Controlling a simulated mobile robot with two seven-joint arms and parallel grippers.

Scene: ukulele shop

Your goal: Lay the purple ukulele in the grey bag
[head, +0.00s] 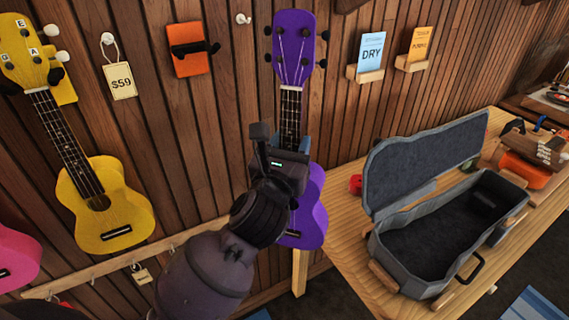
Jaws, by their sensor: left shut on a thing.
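The purple ukulele (291,38) is upright in front of the wood wall, head at the top. My left gripper (284,148) is shut on it around the lower neck, and my gripper and wrist hide part of the neck and body. I cannot tell whether the ukulele still touches the wall. The grey bag (381,247) lies on the wooden table to the right. Its lid stands open at the back, and its dark inside looks empty. My right gripper is not in view.
A yellow ukulele (128,204) hangs at the left, with a pink one (14,258) at the edge. An empty orange hanger (189,62) and two cards, one blue (371,48), are on the wall. A red item (356,184) sits near the bag; tools crowd the table's far right.

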